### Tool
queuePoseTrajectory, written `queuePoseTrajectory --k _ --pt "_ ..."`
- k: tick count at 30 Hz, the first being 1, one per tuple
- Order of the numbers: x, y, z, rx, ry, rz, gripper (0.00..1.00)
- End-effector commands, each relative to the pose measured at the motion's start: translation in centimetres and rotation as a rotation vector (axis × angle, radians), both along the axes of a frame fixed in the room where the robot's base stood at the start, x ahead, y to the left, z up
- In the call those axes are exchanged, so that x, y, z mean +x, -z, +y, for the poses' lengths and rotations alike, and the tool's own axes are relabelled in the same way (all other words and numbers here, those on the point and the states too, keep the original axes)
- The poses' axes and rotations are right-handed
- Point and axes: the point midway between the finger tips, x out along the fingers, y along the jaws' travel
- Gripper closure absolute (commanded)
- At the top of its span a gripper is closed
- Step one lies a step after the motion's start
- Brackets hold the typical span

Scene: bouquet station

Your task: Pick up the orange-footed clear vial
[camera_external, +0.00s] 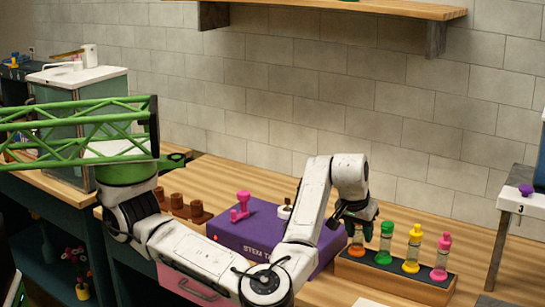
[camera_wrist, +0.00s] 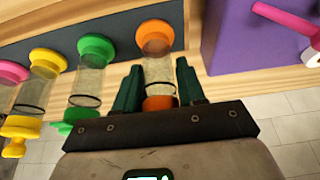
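The orange-footed clear vial (camera_wrist: 158,70) stands in the rack at the end nearest the purple box. In the wrist view its orange foot is at the far end and its orange top is close to my gripper's palm. My gripper (camera_wrist: 158,75) has its two green fingers on either side of the vial. They look open, with a narrow gap at the right finger; contact on the left is hard to tell. In the external view my gripper (camera_external: 357,220) is over the left end of the rack and hides most of the vial; the orange foot (camera_external: 357,248) shows below.
The wooden rack (camera_external: 390,281) also holds a green vial (camera_external: 385,243), a yellow vial (camera_external: 413,249) and a pink vial (camera_external: 442,257) to the right. A purple box (camera_external: 262,232) with a pink fitting (camera_external: 241,204) stands left of the rack.

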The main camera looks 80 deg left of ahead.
Motion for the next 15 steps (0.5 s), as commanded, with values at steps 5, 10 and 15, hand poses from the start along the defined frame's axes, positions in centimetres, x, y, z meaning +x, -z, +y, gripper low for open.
queuePoseTrajectory --k 5,10,15 --pt "-0.01 0.00 0.00 0.000 0.000 0.000 0.78" --pt "-0.01 -0.01 0.00 0.000 0.000 0.000 0.95" --pt "0.01 -0.09 0.00 0.000 0.000 -0.001 1.00"
